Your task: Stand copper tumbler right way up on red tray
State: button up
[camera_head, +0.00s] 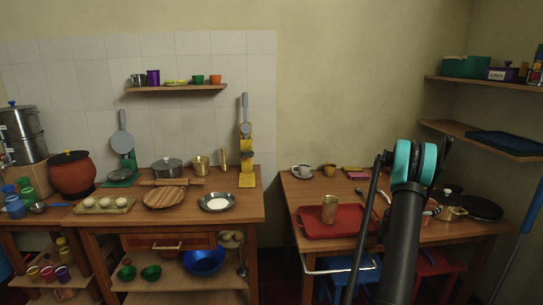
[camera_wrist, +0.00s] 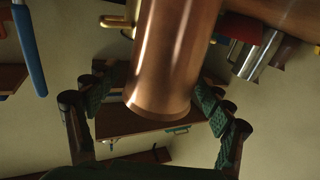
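The red tray (camera_head: 300,232) lies on the right table.
Dark pans (camera_head: 480,207) and a brass pot lie on the table's right side. Wall shelves (camera_head: 482,140) stick out at the right. The left table is crowded.

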jog(key=c, duration=1.1)
jog(key=shift+r, duration=6.5)
jog(key=shift+c, duration=0.2)
